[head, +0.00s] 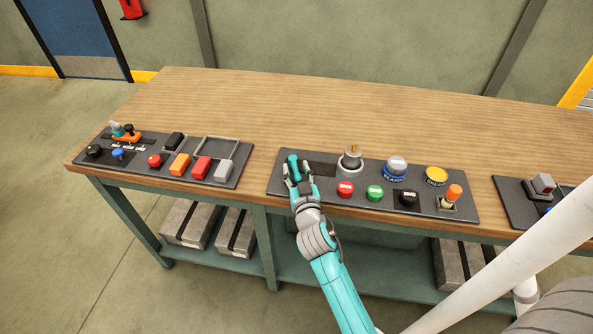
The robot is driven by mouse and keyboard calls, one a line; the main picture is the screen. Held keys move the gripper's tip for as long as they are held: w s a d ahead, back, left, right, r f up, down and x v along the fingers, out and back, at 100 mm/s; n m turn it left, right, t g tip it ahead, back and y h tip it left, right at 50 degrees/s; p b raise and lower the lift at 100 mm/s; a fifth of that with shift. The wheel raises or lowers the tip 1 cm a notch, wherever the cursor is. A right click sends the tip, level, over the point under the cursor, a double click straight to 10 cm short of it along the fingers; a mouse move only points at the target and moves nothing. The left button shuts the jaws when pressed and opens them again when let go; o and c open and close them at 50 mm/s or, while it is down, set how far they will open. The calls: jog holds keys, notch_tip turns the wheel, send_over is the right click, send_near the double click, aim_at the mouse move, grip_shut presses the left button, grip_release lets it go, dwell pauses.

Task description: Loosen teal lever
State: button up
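A teal lever (293,161), a short rounded handle, stands at the left end of the middle dark control panel on the bench. The gripper hides the lower part of the lever. I cannot tell whether the fingers press on it or only stand around it.
A grey rotary knob (350,159), a red button (345,188), a green button (375,192), a blue-based button (396,167) and an orange-tipped lever (452,194) are to the right. The left panel (232,148) holds several controls. The wooden bench top (290,110) behind is clear.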

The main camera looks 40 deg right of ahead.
jog(key=v, duration=1.2)
